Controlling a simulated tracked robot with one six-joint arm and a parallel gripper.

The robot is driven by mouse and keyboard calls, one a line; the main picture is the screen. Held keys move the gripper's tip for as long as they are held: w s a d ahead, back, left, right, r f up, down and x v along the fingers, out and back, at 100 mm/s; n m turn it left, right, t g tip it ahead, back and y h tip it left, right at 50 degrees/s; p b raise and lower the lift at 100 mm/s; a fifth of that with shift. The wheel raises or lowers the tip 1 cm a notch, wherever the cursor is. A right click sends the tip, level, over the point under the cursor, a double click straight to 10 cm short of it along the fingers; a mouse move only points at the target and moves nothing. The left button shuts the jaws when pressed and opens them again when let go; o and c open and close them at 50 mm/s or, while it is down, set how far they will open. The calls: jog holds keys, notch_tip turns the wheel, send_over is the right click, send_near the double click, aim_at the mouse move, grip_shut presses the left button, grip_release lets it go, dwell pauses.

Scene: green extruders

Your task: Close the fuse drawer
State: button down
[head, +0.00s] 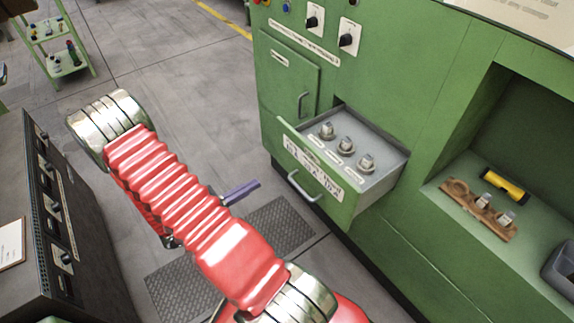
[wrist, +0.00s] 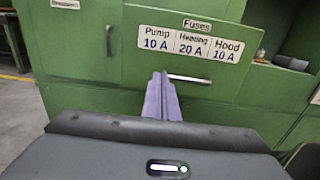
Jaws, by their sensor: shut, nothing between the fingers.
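The green fuse drawer (head: 325,180) stands pulled out of the green machine in the head view, with three fuses (head: 346,147) in its grey tray. Its front (wrist: 188,50) fills the middle of the wrist view, labelled Fuses, Pump 10 A, Heating 20 A and Hood 10 A. A metal bar handle (head: 304,188) is on the front; it also shows in the wrist view (wrist: 192,78). My gripper's purple fingers (wrist: 162,98) are together and empty, pointing at the drawer front near the handle's left end. In the head view my gripper (head: 256,184) is left of the drawer, apart from it.
A closed cabinet door (head: 288,82) and knobs (head: 348,40) are above the drawer. A recess at right holds a yellow-black tool (head: 503,185) and a wooden fuse holder (head: 478,208). A dark control console (head: 58,225) stands at left.

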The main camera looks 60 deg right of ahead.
aim_at(295, 161)
jog(key=x, duration=1.3)
jog(key=shift+s+d, duration=0.2)
jog(key=shift+d, duration=0.15)
